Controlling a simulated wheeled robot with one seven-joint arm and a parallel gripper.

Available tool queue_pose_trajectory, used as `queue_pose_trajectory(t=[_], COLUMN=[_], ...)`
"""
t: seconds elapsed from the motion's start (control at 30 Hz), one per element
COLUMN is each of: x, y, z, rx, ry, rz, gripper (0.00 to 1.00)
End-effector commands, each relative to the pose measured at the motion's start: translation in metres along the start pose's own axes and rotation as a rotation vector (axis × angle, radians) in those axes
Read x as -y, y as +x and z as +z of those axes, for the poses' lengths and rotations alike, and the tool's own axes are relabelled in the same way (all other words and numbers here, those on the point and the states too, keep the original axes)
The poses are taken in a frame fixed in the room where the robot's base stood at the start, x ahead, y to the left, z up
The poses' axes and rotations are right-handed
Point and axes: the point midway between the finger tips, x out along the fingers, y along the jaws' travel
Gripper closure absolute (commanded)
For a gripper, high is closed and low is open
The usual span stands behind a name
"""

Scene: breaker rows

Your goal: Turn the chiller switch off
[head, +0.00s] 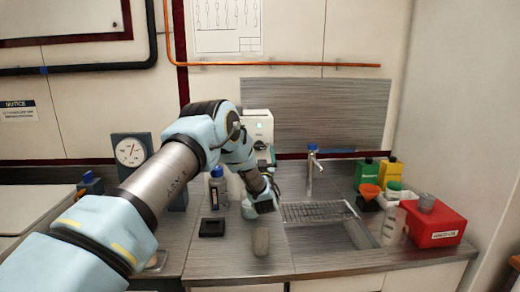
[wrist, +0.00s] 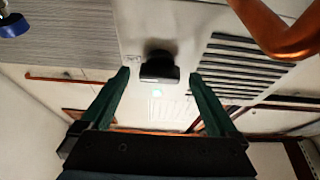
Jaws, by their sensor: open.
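Whether the tips reach the knob's depth is unclear. In the head view a white box (head: 259,124) stands behind my arm, partly hidden; my gripper there (head: 268,158) is small, and the knob cannot be seen.
A red box (head: 432,222) and several bottles crowd the right. Dark slats (wrist: 245,65) lie right of the knob.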

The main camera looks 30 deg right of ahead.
Motion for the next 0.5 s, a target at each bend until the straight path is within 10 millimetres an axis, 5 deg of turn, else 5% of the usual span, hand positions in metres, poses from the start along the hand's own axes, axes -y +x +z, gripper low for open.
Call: queue_pose_trajectory(t=[0.3, 0.5], x=[0.0, 0.0], y=[0.0021, 0.002], z=[0.0004, 0.0002], rx=[0.0, 0.0], ry=[0.0, 0.0], rz=[0.0, 0.0], gripper=[0.06, 0.29])
